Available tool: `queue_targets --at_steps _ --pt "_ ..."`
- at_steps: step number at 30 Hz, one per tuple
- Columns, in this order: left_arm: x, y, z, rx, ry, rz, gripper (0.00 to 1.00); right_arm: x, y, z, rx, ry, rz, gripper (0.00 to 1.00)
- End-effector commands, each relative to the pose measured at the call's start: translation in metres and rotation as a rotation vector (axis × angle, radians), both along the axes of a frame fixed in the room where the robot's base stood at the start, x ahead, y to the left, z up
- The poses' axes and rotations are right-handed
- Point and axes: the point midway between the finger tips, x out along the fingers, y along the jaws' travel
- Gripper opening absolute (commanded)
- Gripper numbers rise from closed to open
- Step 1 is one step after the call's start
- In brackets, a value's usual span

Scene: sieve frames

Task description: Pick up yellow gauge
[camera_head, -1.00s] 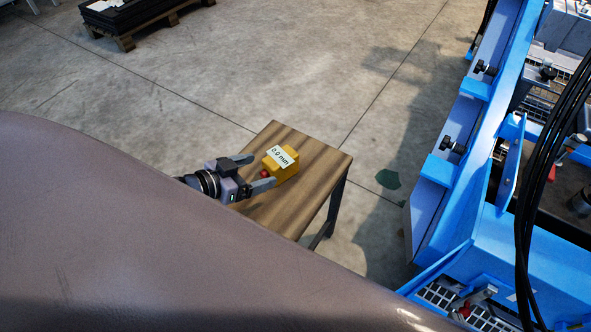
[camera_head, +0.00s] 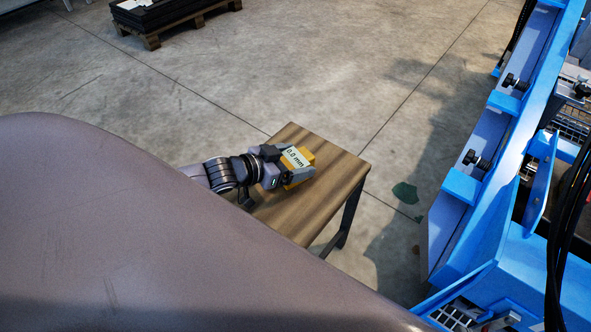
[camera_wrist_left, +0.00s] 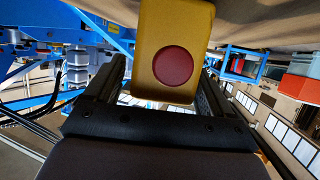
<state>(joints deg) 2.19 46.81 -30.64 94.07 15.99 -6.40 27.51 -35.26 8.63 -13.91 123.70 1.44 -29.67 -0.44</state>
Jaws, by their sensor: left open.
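The yellow gauge (camera_head: 299,164) sits on the small wooden table (camera_head: 325,190), its white label reading "0.0 mm" facing up. My left gripper (camera_head: 288,165) is open, with its fingers on either side of the gauge. In the left wrist view the gauge (camera_wrist_left: 172,28) shows its yellow face with a round red button, between the two dark fingers (camera_wrist_left: 160,95). I cannot tell whether the fingers touch it. My right gripper is not in view.
A pallet with dark sheets (camera_head: 165,15) lies at the back left. A dark green patch (camera_head: 405,193) is on the floor.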

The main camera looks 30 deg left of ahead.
Motion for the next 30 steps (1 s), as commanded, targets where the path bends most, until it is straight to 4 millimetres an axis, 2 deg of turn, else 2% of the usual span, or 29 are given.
queue_targets --at_steps 10,11,12,17,26,30 --pt "0.005 -0.002 -0.002 0.000 0.000 -0.001 0.83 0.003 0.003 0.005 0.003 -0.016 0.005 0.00" --pt "0.005 -0.002 -0.002 0.000 0.001 -0.001 0.80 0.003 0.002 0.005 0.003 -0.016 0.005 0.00" --pt "0.005 -0.002 -0.002 0.000 0.000 -0.001 0.67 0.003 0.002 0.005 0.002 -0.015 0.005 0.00" --pt "0.005 -0.002 -0.002 0.000 0.000 -0.001 0.15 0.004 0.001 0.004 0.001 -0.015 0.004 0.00" --pt "0.006 -0.002 0.001 -0.001 -0.003 -0.001 0.14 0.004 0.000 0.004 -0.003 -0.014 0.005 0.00" --pt "0.006 -0.002 0.012 0.001 -0.003 -0.001 0.14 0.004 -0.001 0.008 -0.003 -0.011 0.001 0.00"
